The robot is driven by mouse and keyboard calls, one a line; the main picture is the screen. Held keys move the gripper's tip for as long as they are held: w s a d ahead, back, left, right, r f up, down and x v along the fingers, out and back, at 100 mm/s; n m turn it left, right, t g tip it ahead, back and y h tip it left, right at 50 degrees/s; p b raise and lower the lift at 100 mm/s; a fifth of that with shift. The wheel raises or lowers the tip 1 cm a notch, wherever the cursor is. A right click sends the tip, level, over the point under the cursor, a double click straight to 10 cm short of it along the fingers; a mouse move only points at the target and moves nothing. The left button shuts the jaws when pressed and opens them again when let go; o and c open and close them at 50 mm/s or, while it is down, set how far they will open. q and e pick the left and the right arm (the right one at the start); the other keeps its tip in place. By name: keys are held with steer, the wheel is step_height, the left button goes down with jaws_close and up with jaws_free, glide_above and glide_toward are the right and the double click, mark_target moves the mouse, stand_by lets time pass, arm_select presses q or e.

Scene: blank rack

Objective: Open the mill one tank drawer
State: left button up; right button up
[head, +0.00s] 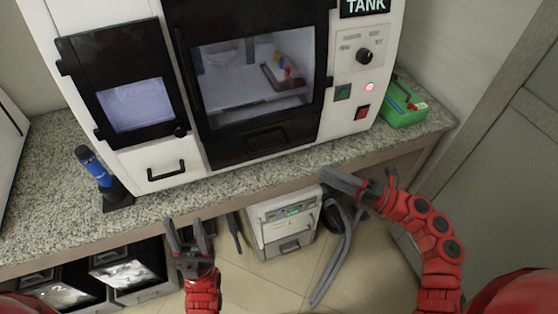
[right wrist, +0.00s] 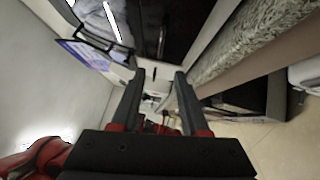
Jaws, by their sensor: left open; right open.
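A white mill machine (head: 348,95) labelled "TANK" stands on the speckled counter in the head view. Its tank drawer (head: 155,152) is the white panel at the lower left, with a black bar handle (head: 166,171); it looks shut. My left gripper (head: 187,226) is open and empty, below and a little right of the handle, in front of the counter edge, touching nothing that I can see. My right gripper (head: 345,183) is near the counter's front edge, right of the drawer. In the right wrist view its fingers (right wrist: 157,78) stand apart with nothing gripped.
A blue-and-black tool (head: 95,168) stands on the counter left of the drawer. A green box (head: 403,103) sits right of the mill. Below the counter are a white unit (head: 283,230) with a hose and dark open bins (head: 128,268). The counter edge (head: 70,252) runs before the mill.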

mark_target(270, 148)
steer(key=p+x, duration=0.1)
steer(key=x, duration=0.4)
steer(key=p+x, duration=0.1)
steer(key=x, duration=0.5)
steer(key=p+x, duration=0.1)
steer(key=x, duration=0.5)
steer(key=shift+w+f, duration=0.1)
steer(key=shift+w, duration=0.2)
jaws_close()
stand_by(0.5)
